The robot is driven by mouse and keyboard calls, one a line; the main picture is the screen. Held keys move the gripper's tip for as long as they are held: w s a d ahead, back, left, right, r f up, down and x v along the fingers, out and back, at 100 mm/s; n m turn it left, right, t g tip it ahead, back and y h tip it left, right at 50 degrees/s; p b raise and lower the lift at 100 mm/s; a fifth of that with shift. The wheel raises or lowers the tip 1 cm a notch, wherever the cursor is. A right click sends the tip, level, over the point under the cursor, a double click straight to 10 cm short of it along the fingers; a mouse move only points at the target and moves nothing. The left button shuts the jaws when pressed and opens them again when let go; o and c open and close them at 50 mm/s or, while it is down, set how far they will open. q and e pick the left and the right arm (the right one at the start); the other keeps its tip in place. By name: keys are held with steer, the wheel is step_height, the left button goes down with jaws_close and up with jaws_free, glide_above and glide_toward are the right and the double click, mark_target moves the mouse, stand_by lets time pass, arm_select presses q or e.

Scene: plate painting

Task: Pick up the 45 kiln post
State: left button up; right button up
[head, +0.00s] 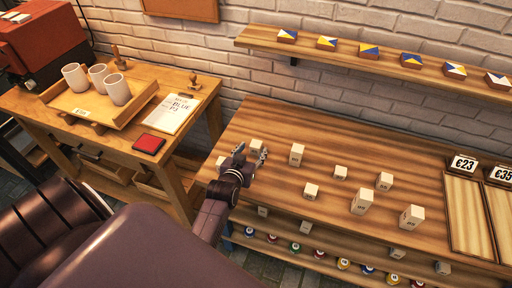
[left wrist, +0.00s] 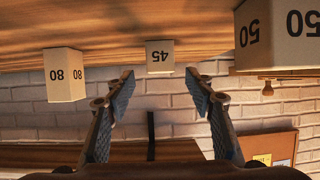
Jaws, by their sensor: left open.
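The 45 kiln post (left wrist: 159,56) is a small pale block marked "45". In the left wrist view, which is upside down, it shows ahead of and between my left gripper's fingertips (left wrist: 162,78), with clear gaps to both fingers. In the head view the pale block just beyond my left gripper (head: 252,156) appears to be this post (head: 256,144); its label is not readable there. The left gripper is open and empty, low over the table's back left part. My right gripper is not in view.
In the left wrist view, an 80 post (left wrist: 65,75) and a larger 50 post (left wrist: 285,35) stand to either side. Several other posts stand on the wooden table (head: 285,120) to the right. A shelf (head: 345,53) hangs above. A side table holds a tray with white cups (head: 117,90).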

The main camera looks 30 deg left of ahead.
mark_target(255, 145)
arm_select(q)
steer(key=shift+p+x, duration=0.55)
steer(key=shift+x, duration=2.25)
steer(key=shift+f, duration=0.1)
steer(key=shift+s, duration=0.1)
steer(key=shift+c, duration=0.6)
steer(key=c, duration=1.2)
